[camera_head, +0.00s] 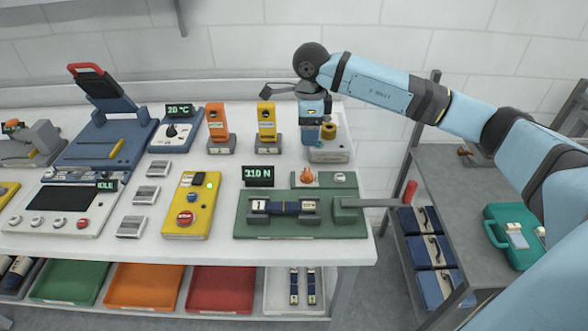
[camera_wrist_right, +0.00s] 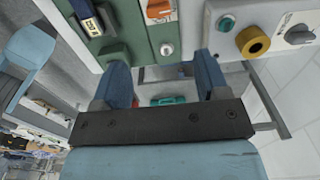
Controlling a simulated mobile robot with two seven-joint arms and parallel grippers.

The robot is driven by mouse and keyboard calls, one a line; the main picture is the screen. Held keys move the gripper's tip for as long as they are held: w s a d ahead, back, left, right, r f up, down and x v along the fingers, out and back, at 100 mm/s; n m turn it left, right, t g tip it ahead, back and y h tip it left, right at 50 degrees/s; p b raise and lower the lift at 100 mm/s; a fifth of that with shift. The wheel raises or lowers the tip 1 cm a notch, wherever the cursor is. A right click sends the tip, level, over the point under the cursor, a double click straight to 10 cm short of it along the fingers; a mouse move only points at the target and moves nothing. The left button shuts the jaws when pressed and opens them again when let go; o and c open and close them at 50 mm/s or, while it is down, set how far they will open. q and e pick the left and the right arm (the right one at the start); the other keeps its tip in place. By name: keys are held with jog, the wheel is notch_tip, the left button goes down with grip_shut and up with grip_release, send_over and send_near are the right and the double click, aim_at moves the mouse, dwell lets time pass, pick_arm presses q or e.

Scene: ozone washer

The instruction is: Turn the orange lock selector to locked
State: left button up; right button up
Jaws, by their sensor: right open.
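The orange lock selector (camera_head: 306,175) sits at the back of a green fixture (camera_head: 246,228) on the white table. In the right wrist view the orange selector (camera_wrist_right: 158,10) shows at the top edge, partly cut off, so its setting cannot be read. My right gripper (camera_head: 312,122) hangs behind and above the selector, apart from it. In the right wrist view its two blue fingers (camera_wrist_right: 161,82) are spread with nothing between them. My left gripper is not in view.
A white knob (camera_head: 340,177) sits right of the selector. A grey box with a yellow ring (camera_head: 328,130) stands behind, near my right gripper. A lever with a red grip (camera_head: 410,190) sticks out over the table's right edge. A "310 N" display (camera_head: 258,175) stands left of the selector.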

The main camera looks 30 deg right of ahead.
aim_at(307, 171)
notch_tip(307, 171, down, 12)
jog(key=shift+s+p, duration=0.1)
jog(key=shift+p, duration=0.5)
jog(key=shift+f, duration=0.75)
jog(key=shift+c, duration=0.5)
jog(key=c, duration=0.8)
